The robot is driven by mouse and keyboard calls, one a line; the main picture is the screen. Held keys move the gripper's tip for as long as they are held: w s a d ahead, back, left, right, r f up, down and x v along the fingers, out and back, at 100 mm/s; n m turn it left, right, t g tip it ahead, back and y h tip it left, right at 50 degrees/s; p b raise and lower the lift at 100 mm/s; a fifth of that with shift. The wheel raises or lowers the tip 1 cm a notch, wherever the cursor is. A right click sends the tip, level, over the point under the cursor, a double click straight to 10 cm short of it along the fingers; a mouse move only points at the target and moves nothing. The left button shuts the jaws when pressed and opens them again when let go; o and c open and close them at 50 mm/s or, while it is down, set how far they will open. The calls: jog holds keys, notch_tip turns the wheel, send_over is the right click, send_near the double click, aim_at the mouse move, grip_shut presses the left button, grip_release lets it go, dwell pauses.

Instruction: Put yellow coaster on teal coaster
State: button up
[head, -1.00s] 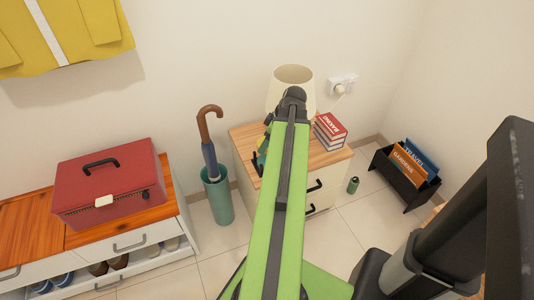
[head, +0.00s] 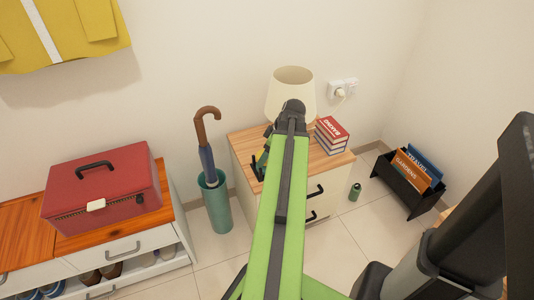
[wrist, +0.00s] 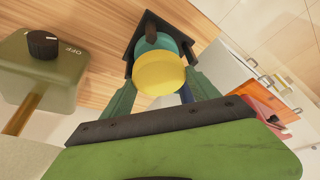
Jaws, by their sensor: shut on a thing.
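My gripper (wrist: 160,88) is shut on the round yellow coaster (wrist: 160,73), seen between its green fingers in the wrist view. A teal disc, the teal coaster (wrist: 171,44), shows just beyond and partly behind the yellow one. It appears to lie in a black angular holder (wrist: 148,18) with a dark rounded upright, above the wood top. I cannot tell whether the two coasters touch. In the head view my green arm reaches over the wood-topped drawer unit (head: 325,160) and hides most of this; the coasters cannot be made out clearly there.
A lamp (head: 290,98) and stacked books (head: 332,136) stand on the unit. The lamp's base with an OFF knob (wrist: 42,75) is left in the wrist view. Left of the unit are an umbrella stand (head: 217,205) and a red case (head: 103,188). A magazine rack (head: 408,180) stands right.

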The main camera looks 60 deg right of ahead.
jog(key=o, duration=1.4)
jog(key=shift+c, duration=0.2)
jog(key=p+v, duration=1.2)
jog(key=shift+r, duration=0.45)
